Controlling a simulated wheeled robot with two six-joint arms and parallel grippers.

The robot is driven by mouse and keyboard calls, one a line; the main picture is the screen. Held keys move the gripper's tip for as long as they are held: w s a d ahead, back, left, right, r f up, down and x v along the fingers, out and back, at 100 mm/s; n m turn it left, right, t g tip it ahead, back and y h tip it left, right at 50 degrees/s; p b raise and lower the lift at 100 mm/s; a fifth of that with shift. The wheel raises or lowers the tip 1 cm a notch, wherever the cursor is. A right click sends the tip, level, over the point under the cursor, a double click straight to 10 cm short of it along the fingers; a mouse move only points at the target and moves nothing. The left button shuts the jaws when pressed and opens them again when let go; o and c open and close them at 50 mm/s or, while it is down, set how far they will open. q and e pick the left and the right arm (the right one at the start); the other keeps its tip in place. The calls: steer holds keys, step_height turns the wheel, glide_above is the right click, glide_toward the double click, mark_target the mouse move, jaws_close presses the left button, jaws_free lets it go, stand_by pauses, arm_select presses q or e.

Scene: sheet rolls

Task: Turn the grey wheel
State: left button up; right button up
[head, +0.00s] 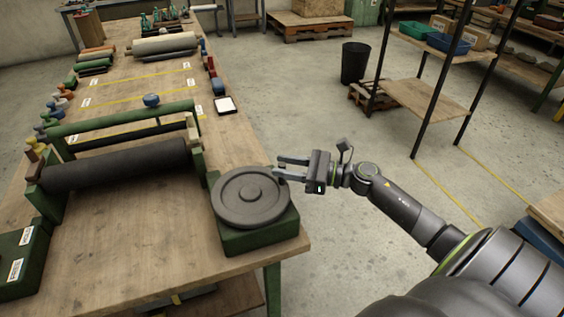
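The grey wheel (249,197) lies flat on top of a green block (262,237) at the near right corner of the wooden table. It is a round disc with a raised rim and a small hub. My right gripper (281,168) is just right of the wheel's far right edge. Its two fingers point left and stand apart with nothing seen between them. One fingertip is close to the wheel's rim; I cannot tell whether it touches. My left gripper is not in view.
A green-framed roller machine with a dark roll (118,167) stands left of the wheel. A white-faced tablet (226,105) lies behind it on the table (150,225). A black bin (354,63) and a shelf rack (428,97) stand on the floor to the right.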

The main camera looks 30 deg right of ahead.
steer(key=shift+w+a, duration=0.4)
steer(key=shift+w, duration=0.05)
steer(key=shift+c, duration=0.5)
jaws_close()
